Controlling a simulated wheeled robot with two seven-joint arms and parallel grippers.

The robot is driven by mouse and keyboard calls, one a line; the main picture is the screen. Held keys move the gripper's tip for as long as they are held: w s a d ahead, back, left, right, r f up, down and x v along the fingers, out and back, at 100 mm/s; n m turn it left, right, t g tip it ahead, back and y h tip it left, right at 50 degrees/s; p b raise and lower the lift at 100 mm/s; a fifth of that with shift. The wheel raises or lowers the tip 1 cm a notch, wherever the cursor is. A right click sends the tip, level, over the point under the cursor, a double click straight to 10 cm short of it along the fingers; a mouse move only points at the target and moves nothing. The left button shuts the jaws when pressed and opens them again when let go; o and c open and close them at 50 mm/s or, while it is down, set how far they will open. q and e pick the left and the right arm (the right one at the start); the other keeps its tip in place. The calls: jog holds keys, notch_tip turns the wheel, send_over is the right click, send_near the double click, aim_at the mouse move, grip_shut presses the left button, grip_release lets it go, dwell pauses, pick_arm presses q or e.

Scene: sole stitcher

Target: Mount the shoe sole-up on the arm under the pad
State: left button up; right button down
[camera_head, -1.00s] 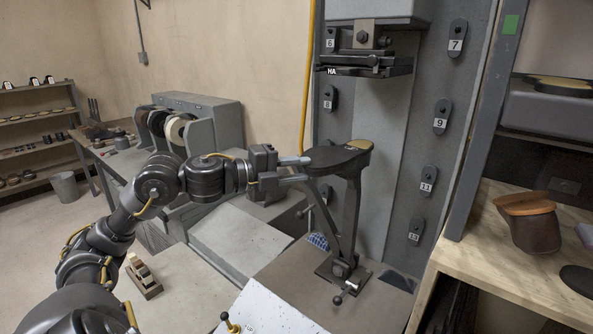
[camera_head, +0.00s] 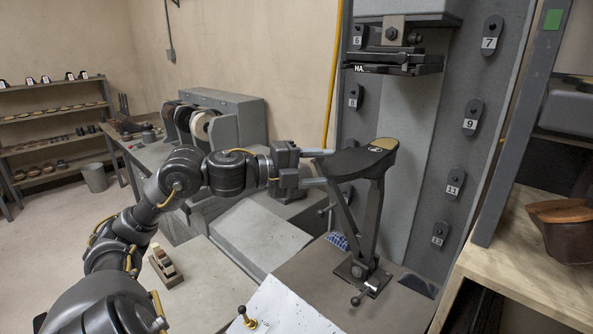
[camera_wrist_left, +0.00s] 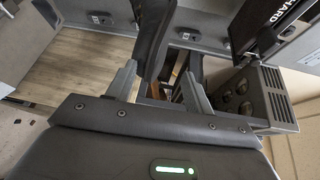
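A flat dark sole-shaped piece with a tan end (camera_head: 362,160) lies on top of the upright metal arm (camera_head: 371,220) in the head view. It looks like the shoe with its sole up, but I cannot be sure where it ends and the arm begins. The black pad (camera_head: 392,66) is above it, with a clear gap between. My left gripper (camera_head: 316,168) is at the piece's left end, fingers spread. In the left wrist view its fingertips (camera_wrist_left: 160,80) stand apart with a dark form between them; contact is unclear. My right gripper is not in view.
A dark brown item with a tan top (camera_head: 566,225) sits on the wooden bench (camera_head: 520,265) at right. Numbered hangers line the grey machine column (camera_head: 395,125). A bench with wheels (camera_head: 200,125) stands behind my left arm. A white panel (camera_head: 285,308) is in front.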

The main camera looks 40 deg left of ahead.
pick_arm(q)
jog(key=b+v, duration=0.4)
jog(key=v, duration=0.6)
jog(key=shift+s, duration=0.1)
